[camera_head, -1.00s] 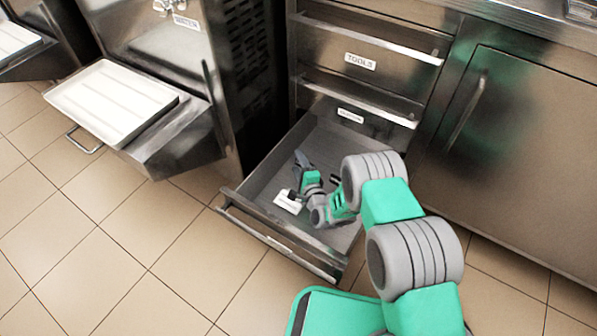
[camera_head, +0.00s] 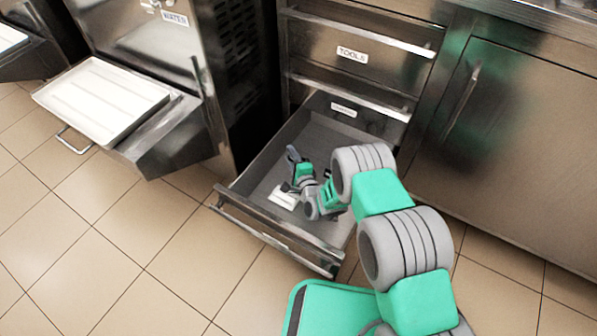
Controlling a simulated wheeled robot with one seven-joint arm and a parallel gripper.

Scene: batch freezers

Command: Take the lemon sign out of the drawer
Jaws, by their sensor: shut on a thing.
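The open bottom drawer (camera_head: 262,172) is pulled out from the steel cabinet, and my arm reaches down into it. A small white sign (camera_head: 284,199) is inside the drawer near its left front; its print is too small to read. My gripper (camera_head: 288,187) is low in the drawer at the upper edge of this white sign, shut on it. The fingertips are small and partly hidden, so the exact grip on the sign is hard to see.
The drawer's front panel and handle (camera_head: 270,236) stand nearest. A closed drawer labelled TOOLS (camera_head: 350,54) is above. On the left, a machine labelled WATER (camera_head: 175,18) has a white tray (camera_head: 100,97) jutting out. Tiled floor in front is free.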

